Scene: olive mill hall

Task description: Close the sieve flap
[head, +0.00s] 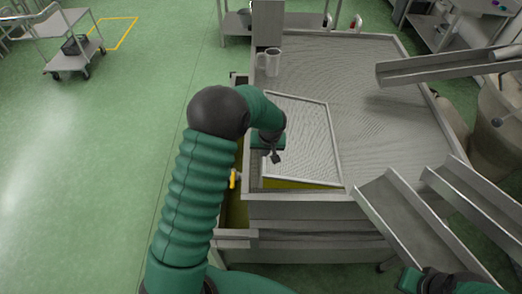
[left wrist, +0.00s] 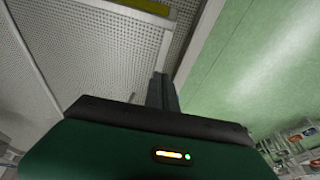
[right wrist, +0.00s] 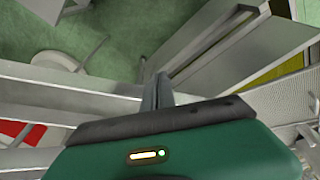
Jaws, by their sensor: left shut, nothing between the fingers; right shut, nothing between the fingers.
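The sieve flap (head: 308,130) is a pale framed mesh panel on the left part of the big metal sieve tank (head: 375,80). Yellow-green liquid (head: 290,184) shows along its near edge, so it does not cover the opening fully there; its exact tilt is hard to tell. My left gripper (head: 275,157) is shut and empty, in front of the flap's left side in the head view; contact cannot be told. The left wrist view shows its fingers (left wrist: 162,92) together beside perforated mesh (left wrist: 60,45). My right gripper (right wrist: 157,92) is shut and empty, over metal chutes.
A metal mug (head: 271,62) stands on the tank's far left. Metal chutes (head: 405,215) slope at the right, beside my right arm. A yellow-handled tap (head: 233,179) is on the tank's left side. The green floor at left is clear, with a trolley (head: 75,45) farther back.

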